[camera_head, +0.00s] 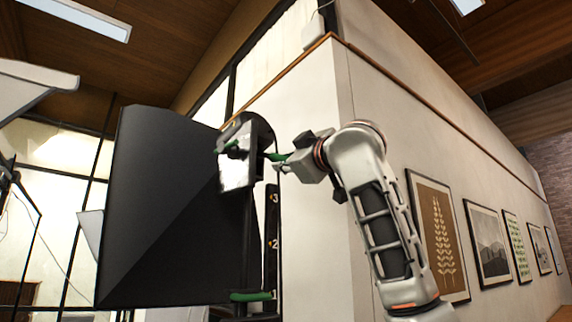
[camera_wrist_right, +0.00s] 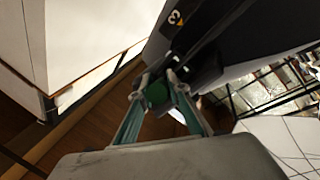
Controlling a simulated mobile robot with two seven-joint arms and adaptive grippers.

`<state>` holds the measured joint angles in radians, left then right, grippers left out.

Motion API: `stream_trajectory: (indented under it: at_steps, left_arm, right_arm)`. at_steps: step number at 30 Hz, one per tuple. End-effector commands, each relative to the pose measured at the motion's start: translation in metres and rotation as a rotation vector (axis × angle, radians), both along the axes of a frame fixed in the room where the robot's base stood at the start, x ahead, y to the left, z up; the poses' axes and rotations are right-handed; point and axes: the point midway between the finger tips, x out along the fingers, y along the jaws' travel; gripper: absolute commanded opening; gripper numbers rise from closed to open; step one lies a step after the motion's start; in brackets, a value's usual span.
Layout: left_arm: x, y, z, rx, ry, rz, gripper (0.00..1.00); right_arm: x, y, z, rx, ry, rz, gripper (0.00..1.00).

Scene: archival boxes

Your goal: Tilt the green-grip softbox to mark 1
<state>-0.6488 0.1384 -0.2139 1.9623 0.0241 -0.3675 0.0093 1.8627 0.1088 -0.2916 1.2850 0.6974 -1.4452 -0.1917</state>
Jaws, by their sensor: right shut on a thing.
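The black softbox (camera_head: 160,215) fills the left middle of the head view, its broad dark side facing me. A dark bracket (camera_head: 262,135) is at its upper right. My right gripper (camera_head: 280,158) is beside this bracket. In the right wrist view, its fingers (camera_wrist_right: 158,98) are shut on the green grip (camera_wrist_right: 157,92), which they partly hide. A dark upright scale (camera_head: 272,240) carries marks 3, 2 and 1 from top to bottom, with mark 1 near the picture's lower edge. A "3" label also shows in the wrist view (camera_wrist_right: 175,17). My left gripper is not in view.
A second green part (camera_head: 250,296) sits low beside mark 1. A white wall (camera_head: 320,220) stands close behind the scale, with framed pictures (camera_head: 440,235) to the right. Stands and pale panels (camera_head: 30,90) are at the far left.

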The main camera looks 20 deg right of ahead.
Motion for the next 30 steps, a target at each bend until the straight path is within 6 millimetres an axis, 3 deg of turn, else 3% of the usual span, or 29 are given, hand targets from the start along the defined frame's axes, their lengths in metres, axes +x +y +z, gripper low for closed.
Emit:
stream_trajectory:
  at_steps: [6, 7, 9, 22, 30]
  left_arm:
    - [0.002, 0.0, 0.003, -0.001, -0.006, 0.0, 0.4]
    - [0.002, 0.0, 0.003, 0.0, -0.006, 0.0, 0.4]
    - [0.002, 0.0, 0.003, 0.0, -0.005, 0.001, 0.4]
    - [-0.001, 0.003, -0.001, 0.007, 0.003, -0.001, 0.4]
    - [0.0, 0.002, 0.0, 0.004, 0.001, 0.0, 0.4]
  right_arm:
    - [0.002, 0.001, -0.002, -0.004, 0.006, -0.001, 0.0]
    - [0.002, 0.001, -0.002, -0.004, 0.006, -0.001, 0.19]
    - [0.002, 0.001, -0.002, -0.004, 0.006, -0.001, 0.33]
    - [-0.003, 0.0, -0.002, -0.002, 0.003, 0.0, 0.33]
    - [-0.04, -0.007, -0.011, -0.002, 0.0, 0.0, 0.33]
